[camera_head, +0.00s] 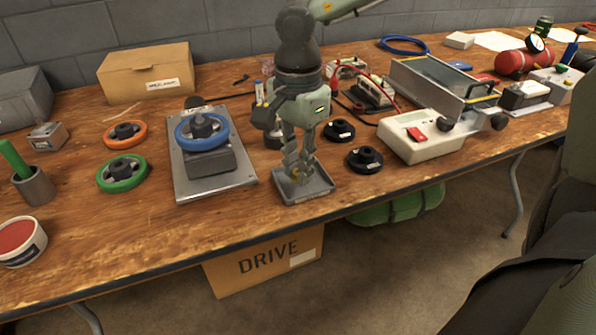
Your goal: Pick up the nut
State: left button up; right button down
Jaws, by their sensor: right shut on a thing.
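My right gripper (298,172) points straight down over a small grey square tray (318,193) near the table's front edge. Its fingertips are inside the tray and shut on a small brass-coloured nut (296,176). The fingers hide most of the nut. I cannot tell whether the nut still touches the tray floor. My left gripper is not in view.
Left of the tray is a metal plate (183,186) bearing a block with a blue ring (186,134). Two black round knobs (366,159) (340,130) and a white box with a red switch (425,145) stand to the right. Orange (125,134) and green (122,173) wheels lie left.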

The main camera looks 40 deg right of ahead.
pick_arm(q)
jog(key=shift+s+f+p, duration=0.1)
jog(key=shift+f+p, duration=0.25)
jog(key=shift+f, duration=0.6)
pick_arm(e)
notch_tip(320, 180, up, 26)
jog(key=shift+r, duration=0.15)
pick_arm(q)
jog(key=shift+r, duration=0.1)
